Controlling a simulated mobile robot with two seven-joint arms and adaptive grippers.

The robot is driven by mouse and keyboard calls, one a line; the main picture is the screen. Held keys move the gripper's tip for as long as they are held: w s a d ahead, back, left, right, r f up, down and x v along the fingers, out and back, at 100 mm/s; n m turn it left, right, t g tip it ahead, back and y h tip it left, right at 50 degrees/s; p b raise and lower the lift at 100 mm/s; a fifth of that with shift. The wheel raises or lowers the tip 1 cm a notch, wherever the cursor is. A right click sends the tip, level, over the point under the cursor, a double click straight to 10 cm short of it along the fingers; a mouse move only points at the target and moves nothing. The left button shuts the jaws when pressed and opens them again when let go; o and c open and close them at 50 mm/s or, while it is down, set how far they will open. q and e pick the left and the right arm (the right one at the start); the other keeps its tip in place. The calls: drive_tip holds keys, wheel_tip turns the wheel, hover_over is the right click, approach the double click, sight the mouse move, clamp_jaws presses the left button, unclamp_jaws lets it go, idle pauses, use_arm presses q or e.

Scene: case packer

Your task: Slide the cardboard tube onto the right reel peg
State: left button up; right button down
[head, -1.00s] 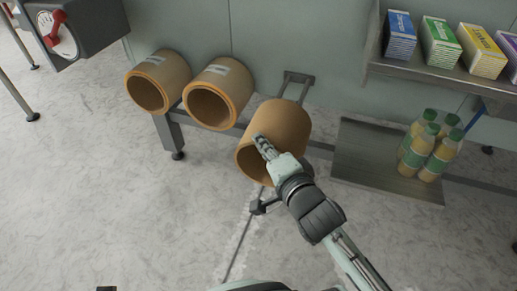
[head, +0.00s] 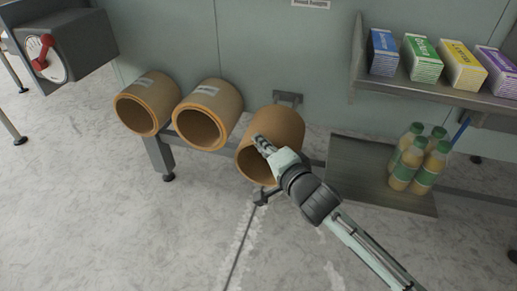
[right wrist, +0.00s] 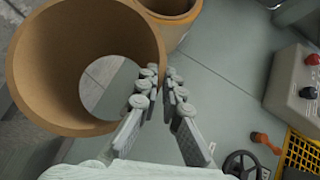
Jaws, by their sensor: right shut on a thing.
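The cardboard tube (head: 285,128) is a thick brown cylinder at the middle of the head view, its open end facing me. My right gripper (head: 262,145) is shut on its wall at the near rim, on the right side of the opening. In the right wrist view the tube (right wrist: 30,75) fills the upper left, with the fingers (right wrist: 165,95) pinching its wall. A grey bracket (head: 288,98) shows on the wall panel just behind the tube. The right reel peg cannot be made out; the tube covers that area. My left gripper is not in view.
Two similar tubes (head: 152,95) (head: 215,105) sit in a row to the left. A metal plate (head: 345,165) with several bottles (head: 425,165) lies to the right, below a shelf (head: 450,90) of cartons. A grey box with a red handle (head: 70,45) stands far left. The front floor is clear.

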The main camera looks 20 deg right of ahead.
sight(271, 120)
drive_tip(key=shift+w+d+r, duration=0.1)
drive_tip(key=shift+w+d, duration=0.1)
drive_tip(key=shift+w, duration=0.1)
drive_tip(key=shift+w+d, duration=0.15)
drive_tip(key=shift+w, duration=0.1)
drive_tip(key=shift+w+d+p, duration=0.4)
drive_tip(key=shift+w+d, duration=0.1)
drive_tip(key=shift+w, duration=0.2)
drive_tip(key=shift+w+d, duration=0.65)
drive_tip(key=shift+w, duration=0.35)
drive_tip(key=shift+w+d+p, duration=0.45)
drive_tip(key=shift+w+d, duration=0.2)
drive_tip(key=shift+w, duration=0.3)
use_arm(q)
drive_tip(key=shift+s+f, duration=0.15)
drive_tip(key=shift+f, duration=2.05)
use_arm(e)
drive_tip(key=shift+w+d, duration=0.45)
drive_tip(key=shift+w, duration=0.25)
use_arm(q)
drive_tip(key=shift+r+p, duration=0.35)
drive_tip(key=shift+p, duration=0.1)
